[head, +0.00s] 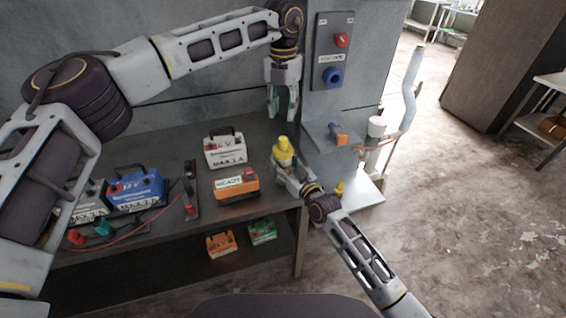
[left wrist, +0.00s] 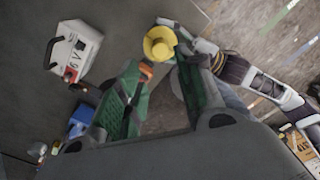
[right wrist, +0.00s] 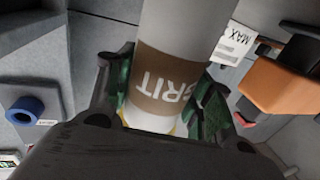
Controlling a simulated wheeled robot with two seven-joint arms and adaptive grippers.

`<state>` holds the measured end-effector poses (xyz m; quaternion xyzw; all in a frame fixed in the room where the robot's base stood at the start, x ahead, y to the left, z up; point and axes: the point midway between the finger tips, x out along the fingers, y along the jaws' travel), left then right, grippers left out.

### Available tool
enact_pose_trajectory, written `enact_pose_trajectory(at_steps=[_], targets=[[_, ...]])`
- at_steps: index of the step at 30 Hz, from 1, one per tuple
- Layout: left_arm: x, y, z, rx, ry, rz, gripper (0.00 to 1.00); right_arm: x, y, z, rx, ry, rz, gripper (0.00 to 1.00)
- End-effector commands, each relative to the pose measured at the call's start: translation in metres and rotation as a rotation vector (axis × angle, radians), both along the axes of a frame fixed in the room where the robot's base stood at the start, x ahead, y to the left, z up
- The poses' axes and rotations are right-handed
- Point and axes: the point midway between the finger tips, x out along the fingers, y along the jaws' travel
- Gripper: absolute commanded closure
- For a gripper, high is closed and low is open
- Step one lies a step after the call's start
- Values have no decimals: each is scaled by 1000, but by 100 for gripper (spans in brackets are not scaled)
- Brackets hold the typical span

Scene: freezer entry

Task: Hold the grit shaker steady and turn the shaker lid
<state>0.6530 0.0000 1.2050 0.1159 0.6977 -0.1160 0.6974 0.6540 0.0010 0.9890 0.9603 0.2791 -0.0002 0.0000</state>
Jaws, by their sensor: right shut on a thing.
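The grit shaker is a pale cylinder with a brown band lettered "GRIT" (right wrist: 160,85), seen between the fingers in the right wrist view. My right gripper (head: 287,168) is shut around its body at the bench's right end. The yellow shaker lid (head: 283,150) is uppermost in the head view, above the right gripper. My left gripper (head: 280,112) points down above the lid, its fingers apart and empty. In the left wrist view the lid (left wrist: 160,43) lies beyond the open fingertips, not between them. Most of the shaker's body is hidden in the head view.
On the bench are a white battery box (head: 225,150), an orange one (head: 236,186) and a blue one (head: 136,190). A wall panel (head: 333,50) with red and blue knobs is close to the left gripper. A grey stand (head: 335,145) is to the right.

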Motion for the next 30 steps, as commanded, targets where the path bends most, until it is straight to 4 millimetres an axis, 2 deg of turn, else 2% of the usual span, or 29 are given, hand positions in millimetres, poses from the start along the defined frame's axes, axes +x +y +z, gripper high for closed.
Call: enact_pose_trajectory(at_steps=[11, 30], targets=[[0, 0, 0, 0, 0, -84, 52, 0, 0, 0, 0, 0, 0, 90], [0, 0, 1, 0, 1, -571, 52, 0, 0, 0, 0, 0, 0, 90]])
